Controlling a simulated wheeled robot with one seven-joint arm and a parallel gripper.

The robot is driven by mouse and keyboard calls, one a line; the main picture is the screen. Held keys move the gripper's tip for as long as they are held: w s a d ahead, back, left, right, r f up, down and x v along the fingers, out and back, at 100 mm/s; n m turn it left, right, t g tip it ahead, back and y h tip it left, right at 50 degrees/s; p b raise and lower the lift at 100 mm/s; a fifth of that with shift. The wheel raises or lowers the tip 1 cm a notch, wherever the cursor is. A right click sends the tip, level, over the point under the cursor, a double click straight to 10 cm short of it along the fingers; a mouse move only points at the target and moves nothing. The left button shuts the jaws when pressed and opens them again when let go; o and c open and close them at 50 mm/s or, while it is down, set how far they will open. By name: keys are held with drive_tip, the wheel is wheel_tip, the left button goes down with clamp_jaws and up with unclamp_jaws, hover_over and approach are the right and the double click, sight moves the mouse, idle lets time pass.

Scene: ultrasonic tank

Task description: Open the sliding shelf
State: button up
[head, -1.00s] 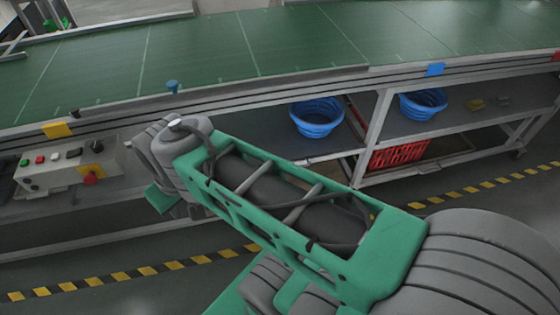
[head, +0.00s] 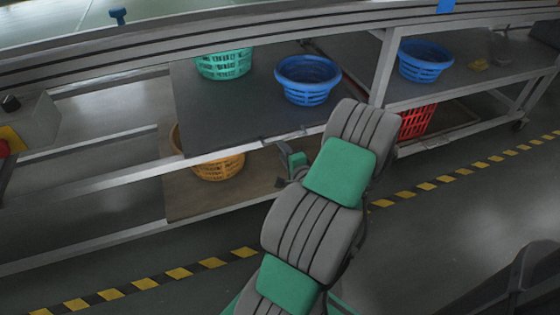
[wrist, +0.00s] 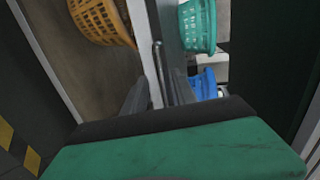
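The sliding shelf is a dark grey board (head: 225,112) under the conveyor in the head view. A green basket (head: 223,64) and a blue basket (head: 307,80) stand on it. In the wrist view its pale front edge (wrist: 168,28) runs upright, with a thin metal handle bar (wrist: 158,62) along it. My gripper (wrist: 157,84) has its two dark fingers apart, one on each side of the handle's lower end. I cannot tell whether either finger touches it. In the head view my arm hides most of the gripper near the shelf's front edge.
An orange basket (head: 217,164) stands on a lower board (head: 200,198). To the right are another blue basket (head: 424,62) and a red crate (head: 416,122). A metal post (head: 385,68) stands between the bays. The floor with its yellow-black stripe (head: 180,273) is clear.

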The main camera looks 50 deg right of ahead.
drive_tip(key=shift+m+h, duration=0.4)
drive_tip(key=x, duration=0.5)
drive_tip(key=d+b+x, duration=0.1)
drive_tip(key=x, duration=0.1)
drive_tip(key=shift+s+d+f, duration=0.15)
drive_tip(key=shift+s+f, duration=0.05)
drive_tip(key=shift+f, duration=0.1)
drive_tip(key=shift+c, duration=0.2)
clamp_jaws()
idle(0.5)
